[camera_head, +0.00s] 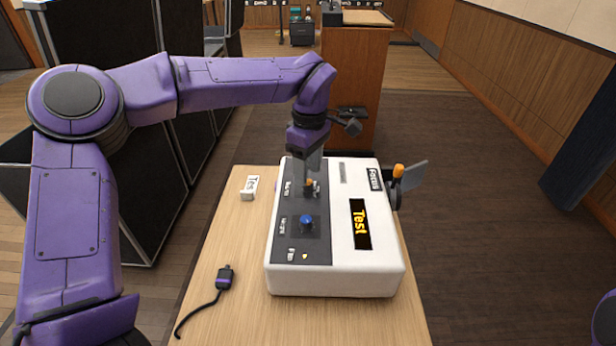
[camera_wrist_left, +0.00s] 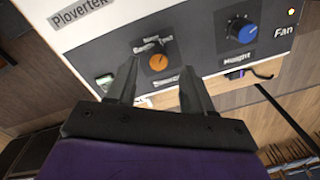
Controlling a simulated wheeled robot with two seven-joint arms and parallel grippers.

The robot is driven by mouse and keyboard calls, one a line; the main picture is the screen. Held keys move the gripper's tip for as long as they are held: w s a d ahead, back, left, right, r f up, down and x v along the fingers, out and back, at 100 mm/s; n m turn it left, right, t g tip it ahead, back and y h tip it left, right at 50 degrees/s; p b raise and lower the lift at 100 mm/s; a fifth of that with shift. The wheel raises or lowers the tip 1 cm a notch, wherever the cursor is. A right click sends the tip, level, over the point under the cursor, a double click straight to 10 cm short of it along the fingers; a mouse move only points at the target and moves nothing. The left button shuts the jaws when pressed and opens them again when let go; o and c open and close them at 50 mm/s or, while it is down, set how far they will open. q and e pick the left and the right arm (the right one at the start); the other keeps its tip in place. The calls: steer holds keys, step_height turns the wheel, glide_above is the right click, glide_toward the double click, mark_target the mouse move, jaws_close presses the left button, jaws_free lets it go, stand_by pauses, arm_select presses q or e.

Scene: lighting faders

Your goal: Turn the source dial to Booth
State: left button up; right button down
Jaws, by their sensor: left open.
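The source dial appears to be the small orange knob (camera_wrist_left: 157,63) on the dark panel of the white box (camera_head: 345,275). Small labels surround it, too blurred to read surely. In the head view the orange knob (camera_head: 309,182) shows just below my left gripper (camera_head: 312,188). In the left wrist view my left gripper (camera_wrist_left: 158,72) is open, its two fingers on either side of the knob. I cannot tell whether they touch it. The box's display (camera_head: 360,224) reads Test in orange. My right gripper is out of view.
A blue knob (camera_head: 306,221) sits nearer on the same panel. An orange-tipped lever (camera_head: 398,171) stands at the box's right side.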

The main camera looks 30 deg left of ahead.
mark_target(309, 181)
arm_select(q)
steer(key=f, duration=0.2)
steer(key=shift+w+f, duration=0.25)
steer(key=shift+f, duration=0.15)
steer(key=shift+s+f, duration=0.15)
steer(key=shift+s, duration=0.15)
jaws_close()
